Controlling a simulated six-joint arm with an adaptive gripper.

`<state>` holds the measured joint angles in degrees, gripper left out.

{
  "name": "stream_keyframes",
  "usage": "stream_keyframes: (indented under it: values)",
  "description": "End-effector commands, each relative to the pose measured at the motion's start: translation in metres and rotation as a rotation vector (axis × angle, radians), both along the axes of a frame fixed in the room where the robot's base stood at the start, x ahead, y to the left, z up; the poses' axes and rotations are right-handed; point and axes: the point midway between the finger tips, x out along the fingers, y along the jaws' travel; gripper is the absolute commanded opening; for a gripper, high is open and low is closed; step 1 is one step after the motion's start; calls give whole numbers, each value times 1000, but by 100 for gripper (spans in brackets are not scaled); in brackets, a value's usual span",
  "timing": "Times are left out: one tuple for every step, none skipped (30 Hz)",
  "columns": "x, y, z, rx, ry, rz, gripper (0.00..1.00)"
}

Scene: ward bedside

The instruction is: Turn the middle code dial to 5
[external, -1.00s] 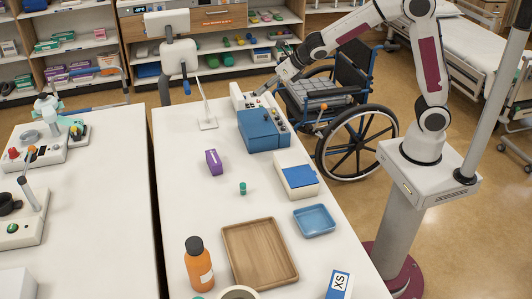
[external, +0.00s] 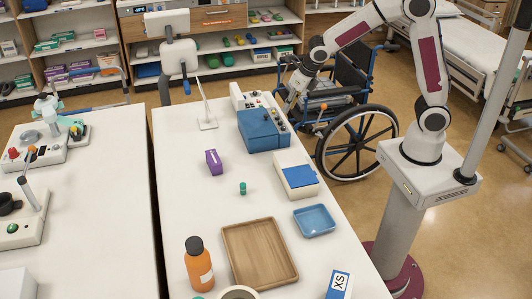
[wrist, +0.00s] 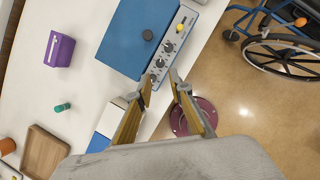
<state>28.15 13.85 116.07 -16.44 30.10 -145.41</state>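A blue box (external: 257,128) with a light front panel stands near the right edge of the table, and it also shows in the wrist view (wrist: 135,35). Its panel (wrist: 186,40) carries a row of several dark round dials and a yellow-tipped lever. The middle dial (wrist: 164,61) of the row lies just beyond my fingertips; the dials' markings are too small to read. My gripper (wrist: 160,77) is open and empty, its two fingers spread at the near end of the panel. In the external view my gripper (external: 291,106) is beside the panel side of the box.
A white box with a blue top (external: 298,178), a blue tray (external: 314,220) and a wooden tray (external: 230,249) are along the table. A wheelchair (external: 357,140) stands beside the table.

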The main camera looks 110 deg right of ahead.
Motion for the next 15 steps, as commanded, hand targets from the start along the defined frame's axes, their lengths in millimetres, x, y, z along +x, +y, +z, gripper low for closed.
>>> stream_keyframes:
  values:
    - [0, 0, -1, 0, 1, 0, 21]
    - [0, -1, -2, 0, 1, 0, 21]
    - [1, -1, -4, 0, 1, 0, 21]
    - [1, -2, -5, 1, 2, 0, 21]
    - [1, -2, -7, 1, 2, 0, 21]
    - [2, -3, -9, 1, 2, 0, 21]
    - [3, -3, -11, 0, 1, 0, 21]
    - [3, -4, -13, 0, 1, 0, 21]
    - [4, -5, -16, 1, 2, 0, 21]
    - [4, -6, -19, 0, 3, -1, 21]
    - [5, -7, -22, 1, 3, -1, 21]
    - [6, -8, -25, 1, 2, 0, 21]
    - [7, -9, -28, 0, 1, 0, 21]
    - [8, -10, -31, 1, 2, -2, 21]
    - [8, -11, -35, 1, 3, -2, 21]
